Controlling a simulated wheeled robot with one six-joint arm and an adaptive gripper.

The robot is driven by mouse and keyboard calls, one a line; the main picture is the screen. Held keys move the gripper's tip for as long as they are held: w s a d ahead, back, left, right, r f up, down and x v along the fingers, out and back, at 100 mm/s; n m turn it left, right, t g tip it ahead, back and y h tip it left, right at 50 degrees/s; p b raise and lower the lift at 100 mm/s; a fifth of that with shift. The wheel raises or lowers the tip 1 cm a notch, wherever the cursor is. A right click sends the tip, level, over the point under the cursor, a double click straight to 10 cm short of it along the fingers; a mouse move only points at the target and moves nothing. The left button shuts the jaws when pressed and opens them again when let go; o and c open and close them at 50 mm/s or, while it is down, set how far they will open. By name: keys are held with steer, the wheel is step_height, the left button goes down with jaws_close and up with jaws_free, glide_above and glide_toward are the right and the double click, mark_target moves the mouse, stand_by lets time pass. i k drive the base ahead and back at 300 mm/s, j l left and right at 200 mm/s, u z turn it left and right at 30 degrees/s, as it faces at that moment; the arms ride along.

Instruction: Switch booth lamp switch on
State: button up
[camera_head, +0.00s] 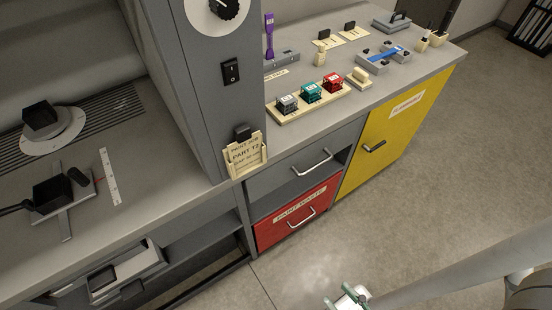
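A black rocker switch (231,72) is set in the front face of the grey upright panel, below a round dial (219,6). No readable label on the switch shows, and I cannot tell which way it is set. My gripper (347,299) shows only in part at the bottom edge, low over the floor and far from the switch. Its fingers are too cut off to tell whether they are open or shut.
A card holder (246,156) with a black block above it sits below the switch. A tray of grey, teal and red lattice cubes (311,97) stands on the counter at right. The red drawer (297,214) and yellow cabinet door (395,125) look closed. Floor at right is clear.

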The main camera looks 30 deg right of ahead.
mark_target(230, 69)
steer(key=k+l, duration=0.15)
steer(key=l, duration=0.25)
steer(key=k+l, duration=0.1)
steer(key=l, duration=0.3)
steer(key=k+l, duration=0.15)
steer(key=l, duration=0.25)
